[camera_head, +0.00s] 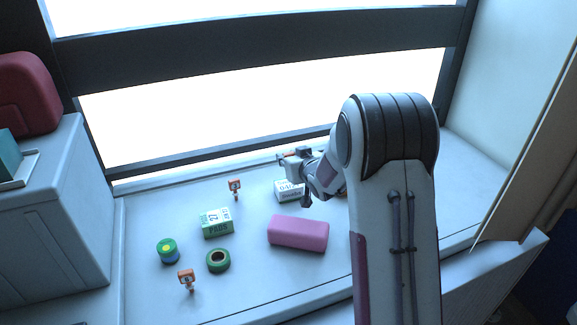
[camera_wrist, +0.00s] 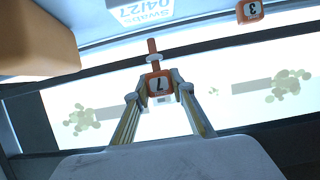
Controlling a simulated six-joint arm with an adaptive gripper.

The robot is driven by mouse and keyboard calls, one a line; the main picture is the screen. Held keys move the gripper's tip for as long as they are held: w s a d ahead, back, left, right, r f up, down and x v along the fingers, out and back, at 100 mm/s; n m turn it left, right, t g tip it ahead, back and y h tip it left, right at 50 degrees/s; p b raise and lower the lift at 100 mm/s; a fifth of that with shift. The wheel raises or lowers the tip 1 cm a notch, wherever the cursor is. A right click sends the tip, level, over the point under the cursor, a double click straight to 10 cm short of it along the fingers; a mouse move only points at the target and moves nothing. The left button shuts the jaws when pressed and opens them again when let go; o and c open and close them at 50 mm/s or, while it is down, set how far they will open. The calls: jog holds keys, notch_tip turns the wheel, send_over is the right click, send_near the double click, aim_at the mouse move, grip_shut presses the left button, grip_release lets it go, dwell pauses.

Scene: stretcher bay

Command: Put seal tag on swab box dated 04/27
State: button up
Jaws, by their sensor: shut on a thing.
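My gripper (camera_wrist: 157,88) is shut on an orange seal tag (camera_wrist: 158,81) with a dark numeral that looks like a 7 on its pale face. The tag's stem points up in the wrist view. In the head view my gripper (camera_head: 294,156) is at the back of the ledge, above and close to the white swab box (camera_head: 288,191). The box's label, "Swabs 04/27" (camera_wrist: 143,14), shows upside down at the top of the wrist view, apart from the tag. My arm hides part of the ledge right of the box.
Another tag (camera_head: 235,186) stands left of the swab box; a third (camera_head: 186,279) is at the front left. A green pads box (camera_head: 216,224), pink block (camera_head: 298,233), green tape roll (camera_head: 218,260) and green-topped can (camera_head: 167,250) lie around. A window frame (camera_head: 250,151) runs behind.

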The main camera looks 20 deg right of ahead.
jog(key=shift+f, duration=1.5)
jog(key=shift+f, duration=0.15)
jog(key=o, duration=0.8)
jog(key=shift+r, duration=0.2)
jog(key=shift+v, duration=6)
jog(key=shift+r, duration=0.1)
